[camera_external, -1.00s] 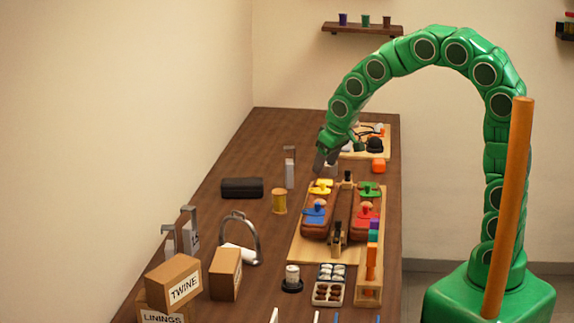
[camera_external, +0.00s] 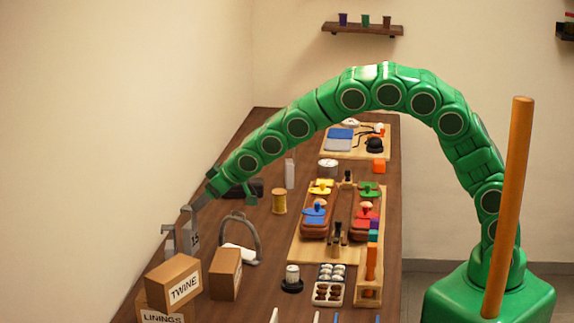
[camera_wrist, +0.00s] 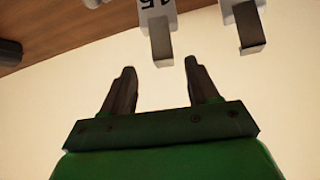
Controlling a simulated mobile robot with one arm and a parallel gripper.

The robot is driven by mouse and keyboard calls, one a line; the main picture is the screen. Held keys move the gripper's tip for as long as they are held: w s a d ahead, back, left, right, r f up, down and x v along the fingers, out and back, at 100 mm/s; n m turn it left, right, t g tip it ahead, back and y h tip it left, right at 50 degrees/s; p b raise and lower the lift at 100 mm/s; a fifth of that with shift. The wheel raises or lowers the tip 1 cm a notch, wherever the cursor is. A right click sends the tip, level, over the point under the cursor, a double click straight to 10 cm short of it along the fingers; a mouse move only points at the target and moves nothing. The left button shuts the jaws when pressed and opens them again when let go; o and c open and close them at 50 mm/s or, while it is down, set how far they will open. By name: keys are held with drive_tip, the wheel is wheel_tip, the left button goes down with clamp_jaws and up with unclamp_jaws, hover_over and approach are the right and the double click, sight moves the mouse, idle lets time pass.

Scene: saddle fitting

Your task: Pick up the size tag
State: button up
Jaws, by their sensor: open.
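A pale size tag (camera_external: 195,238) with dark digits and a grey upright tab stands near the left edge of the table. It also shows in the wrist view (camera_wrist: 156,12), its digits partly cut off at the top, its grey tab pointing between my fingers. My gripper (camera_external: 197,203) is open and empty, close to the tab's top; in the wrist view, its fingertips (camera_wrist: 158,66) are spread just below the tab. A similar tag (camera_external: 168,245) stands just to the left, and shows at the right in the wrist view (camera_wrist: 246,25). Another similar tag (camera_external: 290,172) stands farther back.
A dark case (camera_external: 240,189) lies behind, partly hidden by my gripper. Cardboard boxes (camera_external: 174,279) are stacked in front. The wall (camera_external: 90,150) is close on the left.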

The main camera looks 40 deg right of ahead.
sight(189, 208)
drive_tip(key=shift+a+r+x, duration=0.15)
drive_tip(key=shift+a+x, duration=0.05)
drive_tip(key=shift+x, duration=1.05)
drive_tip(key=shift+a+r+x, duration=0.1)
drive_tip(key=shift+a+x, duration=0.05)
drive_tip(key=shift+x, duration=2.7)
drive_tip(key=shift+w+r, duration=0.1)
clamp_jaws()
